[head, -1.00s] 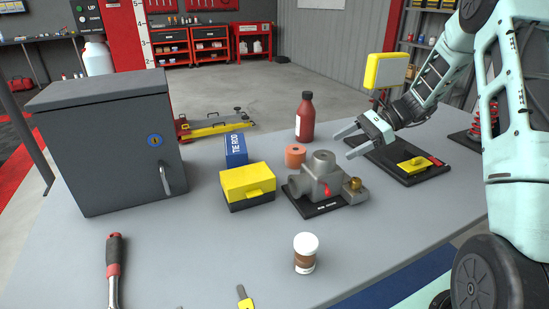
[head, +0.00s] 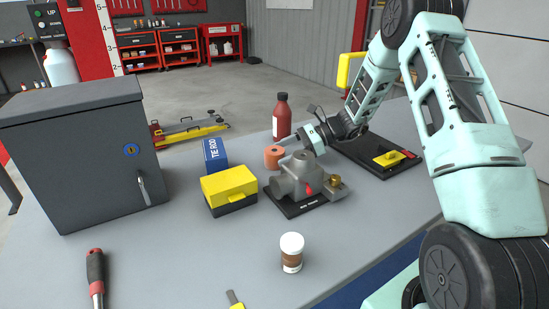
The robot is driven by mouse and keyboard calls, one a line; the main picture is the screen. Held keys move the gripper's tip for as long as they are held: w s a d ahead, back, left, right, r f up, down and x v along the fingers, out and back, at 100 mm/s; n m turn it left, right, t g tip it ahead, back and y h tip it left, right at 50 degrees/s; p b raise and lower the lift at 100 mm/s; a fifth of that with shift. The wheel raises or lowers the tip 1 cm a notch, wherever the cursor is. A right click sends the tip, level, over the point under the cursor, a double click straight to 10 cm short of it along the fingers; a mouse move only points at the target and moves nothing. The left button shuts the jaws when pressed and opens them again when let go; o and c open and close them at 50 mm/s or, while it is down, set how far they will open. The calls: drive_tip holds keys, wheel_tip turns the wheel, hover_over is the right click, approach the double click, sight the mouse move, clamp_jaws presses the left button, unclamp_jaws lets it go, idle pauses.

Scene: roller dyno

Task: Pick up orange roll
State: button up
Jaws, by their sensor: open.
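The orange roll (head: 274,157) is a short cylinder with a dark hole in its top. It stands on the grey table, just behind the grey metal valve block (head: 297,178) and in front of the red-brown bottle. My gripper (head: 287,146) is open. It comes in from the right, with its fingers pointing left toward the roll, near its right side. I cannot tell whether a fingertip touches the roll. The lower finger is partly hard to see behind the top of the valve block.
A red-brown bottle (head: 282,116) stands close behind the roll. A blue box (head: 215,155) and a yellow-black case (head: 229,190) are to its left.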

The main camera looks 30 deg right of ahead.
sight(269, 156)
drive_tip(key=a, duration=0.2)
drive_tip(key=w+a, duration=0.1)
drive_tip(key=shift+a+f, duration=0.25)
drive_tip(key=shift+a, duration=0.15)
drive_tip(key=shift+w+a+f+p, duration=0.3)
drive_tip(key=shift+a, duration=0.15)
drive_tip(key=c, duration=1.2)
drive_tip(key=shift+o, duration=0.2)
drive_tip(key=shift+r, duration=0.1)
